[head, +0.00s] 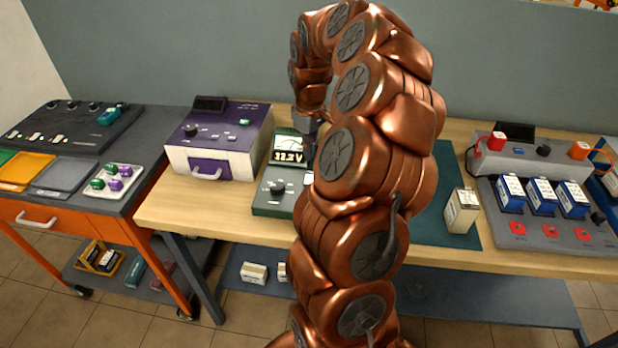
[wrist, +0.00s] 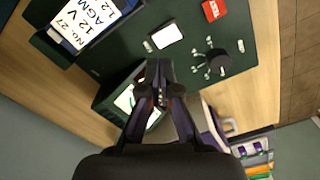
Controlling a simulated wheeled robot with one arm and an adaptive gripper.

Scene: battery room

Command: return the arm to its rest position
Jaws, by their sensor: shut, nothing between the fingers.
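My copper arm (head: 365,170) rises in the middle of the head view and curls over at the top. Its gripper (head: 310,138) points down by the dark green tester (head: 270,205) and is partly hidden by the arm. In the wrist view my gripper (wrist: 160,72) is shut, with nothing between its fingertips. The fingers are in front of the tester's display housing (wrist: 108,100); I cannot tell how close they are. A white-labelled 12 V AGM battery (wrist: 92,22) lies at the upper left there.
A purple-and-white box (head: 215,140) stands left of the tester on the wooden bench (head: 160,205). A cream battery (head: 461,212) stands on a green mat (head: 435,228) to the right. Beyond it is a grey station (head: 545,232) with blue batteries. An orange cart (head: 85,222) stands left.

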